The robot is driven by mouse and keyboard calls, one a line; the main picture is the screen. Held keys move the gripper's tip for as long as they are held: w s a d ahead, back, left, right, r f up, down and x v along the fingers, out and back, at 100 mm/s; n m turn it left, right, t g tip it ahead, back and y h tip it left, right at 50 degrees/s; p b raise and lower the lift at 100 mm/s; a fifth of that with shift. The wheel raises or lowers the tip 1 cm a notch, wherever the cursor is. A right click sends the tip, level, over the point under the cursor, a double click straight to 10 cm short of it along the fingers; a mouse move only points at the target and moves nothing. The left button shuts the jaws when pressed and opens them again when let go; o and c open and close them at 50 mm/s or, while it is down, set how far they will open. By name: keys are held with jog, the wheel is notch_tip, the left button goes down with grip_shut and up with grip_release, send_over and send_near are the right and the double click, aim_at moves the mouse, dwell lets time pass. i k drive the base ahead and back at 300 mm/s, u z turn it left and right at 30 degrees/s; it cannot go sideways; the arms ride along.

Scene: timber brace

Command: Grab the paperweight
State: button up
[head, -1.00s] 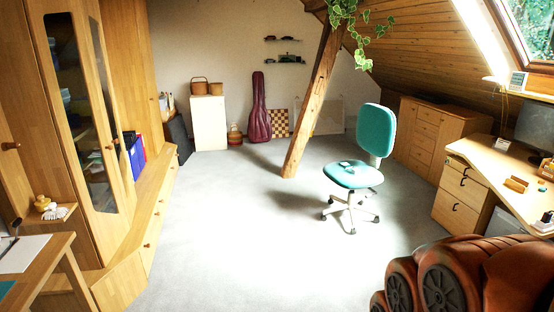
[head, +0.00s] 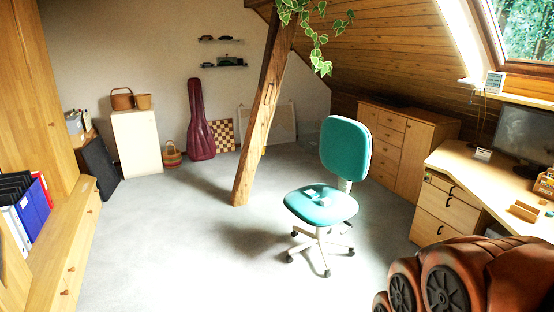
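I cannot pick out the paperweight for certain in the head view. A small pale object (head: 318,192) lies on the seat of the teal office chair (head: 345,150), too small to identify. My gripper is not in view; only orange-brown parts of my own body fill the bottom right corner and hide part of the desk front.
A slanted timber post (head: 262,115) stands mid-room, left of the chair. Low wooden drawers (head: 68,262) and binders (head: 32,208) line the left. A white cabinet (head: 137,142), guitar case (head: 199,125) and chessboard (head: 222,135) stand at the back. Grey floor (head: 170,240) is clear between.

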aim_at(325, 202)
jog(key=z, duration=0.2)
jog(key=i, duration=1)
jog(key=u, duration=0.6)
jog(key=i, duration=1.25)
jog(key=u, duration=0.35)
jog(key=i, duration=1.4)
jog(key=z, duration=1.25)
jog(key=i, duration=0.65)
jog(key=z, duration=0.5)
